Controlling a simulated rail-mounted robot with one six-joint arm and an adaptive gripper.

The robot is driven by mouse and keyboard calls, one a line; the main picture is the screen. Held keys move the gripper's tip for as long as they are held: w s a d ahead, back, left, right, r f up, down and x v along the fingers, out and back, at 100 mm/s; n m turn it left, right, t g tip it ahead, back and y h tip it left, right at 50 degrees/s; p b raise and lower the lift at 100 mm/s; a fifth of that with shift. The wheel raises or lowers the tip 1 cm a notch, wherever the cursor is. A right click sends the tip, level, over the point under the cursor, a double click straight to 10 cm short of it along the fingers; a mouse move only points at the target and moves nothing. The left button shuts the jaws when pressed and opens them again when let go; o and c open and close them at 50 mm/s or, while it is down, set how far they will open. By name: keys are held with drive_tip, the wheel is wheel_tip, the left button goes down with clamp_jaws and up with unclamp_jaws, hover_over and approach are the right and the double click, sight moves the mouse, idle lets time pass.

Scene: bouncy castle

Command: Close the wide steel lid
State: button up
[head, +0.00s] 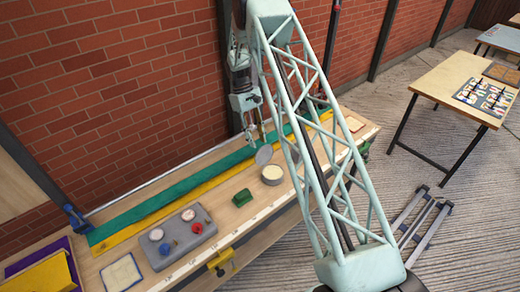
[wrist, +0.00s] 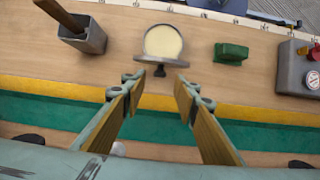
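A round tin with a pale cream top (head: 272,174) stands on the wooden bench, and it also shows in the wrist view (wrist: 163,40). A grey round steel lid (head: 264,154) stands steeply raised at the tin's wall side. In the wrist view the lid (wrist: 145,58) is seen nearly edge-on, with a dark knob (wrist: 160,71) facing me. My gripper (wrist: 158,88) is open and empty, its two fingers spread either side of the knob's line and apart from the lid. In the head view my gripper (head: 259,136) hangs just beyond the lid, towards the brick wall.
A green block (head: 242,198) and a grey box with red and blue knobs (head: 180,238) stand left of the tin. A grey holder with a wooden handle (wrist: 85,40) stands on the tin's other side. Green (head: 170,196) and yellow strips run along the bench.

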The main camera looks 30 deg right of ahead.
sight(262, 154)
drive_tip(key=shift+p+x, duration=0.35)
drive_tip(key=shift+x, duration=2.35)
clamp_jaws()
